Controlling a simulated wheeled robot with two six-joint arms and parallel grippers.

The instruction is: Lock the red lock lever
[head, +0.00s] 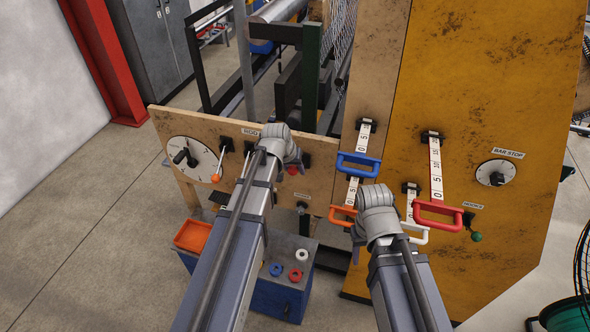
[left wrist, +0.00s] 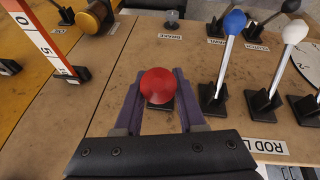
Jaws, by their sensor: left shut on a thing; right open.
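The red lock lever shows its round red knob (left wrist: 158,85) in the left wrist view, with a dark base behind it. In the head view the red knob (head: 292,171) is partly hidden below my left gripper. My left gripper (head: 292,160) is shut on the knob; its two purple fingers (left wrist: 158,92) lie on either side of it. The lever's shaft is hidden behind the knob. My right gripper (head: 362,235) is open beside the slider handles on the yellow panel, and its fingertips are mostly hidden.
Blue (left wrist: 234,22) and white (left wrist: 295,32) knobbed levers stand to the right in the left wrist view. Blue (head: 359,174), orange (head: 343,222), white (head: 415,240) and red (head: 438,226) slider handles are near my right gripper. A dial (head: 190,160) is at left.

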